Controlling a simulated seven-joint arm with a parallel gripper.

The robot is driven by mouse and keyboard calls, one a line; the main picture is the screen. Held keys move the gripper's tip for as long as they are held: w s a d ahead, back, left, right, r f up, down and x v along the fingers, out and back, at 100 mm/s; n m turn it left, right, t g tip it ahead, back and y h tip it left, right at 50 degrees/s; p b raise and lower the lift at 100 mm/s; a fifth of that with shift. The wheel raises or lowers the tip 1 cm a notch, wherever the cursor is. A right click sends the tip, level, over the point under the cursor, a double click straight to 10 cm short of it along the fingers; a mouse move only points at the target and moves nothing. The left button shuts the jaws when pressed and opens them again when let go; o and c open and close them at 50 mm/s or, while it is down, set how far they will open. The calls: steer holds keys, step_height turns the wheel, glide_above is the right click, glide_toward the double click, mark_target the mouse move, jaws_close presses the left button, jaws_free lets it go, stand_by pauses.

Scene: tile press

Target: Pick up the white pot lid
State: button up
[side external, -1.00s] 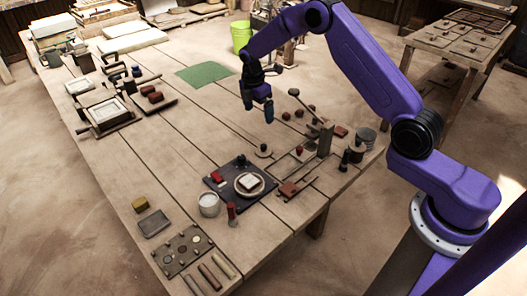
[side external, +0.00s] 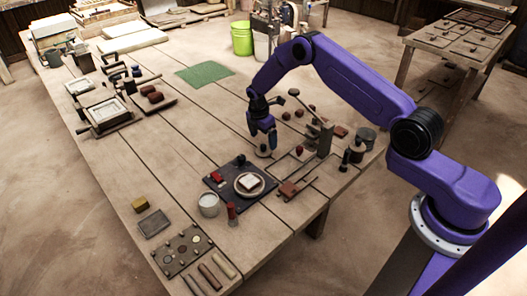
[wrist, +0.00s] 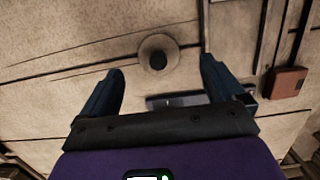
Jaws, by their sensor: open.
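The pot lid, a pale round disc with a dark knob, lies flat on the table in the wrist view (wrist: 146,58). In the side external view it shows partly behind my gripper (side external: 263,155). My gripper (side external: 262,142) points down just above the lid. In the wrist view the two fingers of my gripper (wrist: 162,68) are spread and empty, with the lid ahead of and between the fingertips. The fingers do not appear to touch it. A white pot (side external: 209,206) stands nearer the table's front edge.
A dark board (side external: 225,187) with a plate and white tile lies in front of the lid. An upright press (side external: 322,138) stands close to the right. A reddish block (wrist: 287,82) lies right in the wrist view. The table left of the lid is clear.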

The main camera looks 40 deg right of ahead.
mark_target(264, 145)
steer(key=shift+w+d+f, duration=0.1)
steer(key=shift+d+f, duration=0.05)
steer(key=shift+f, duration=1.1)
steer(key=shift+w+d+f, duration=0.1)
steer(key=shift+d+f, duration=0.05)
steer(key=shift+f, duration=1.1)
steer(key=c, duration=1.1)
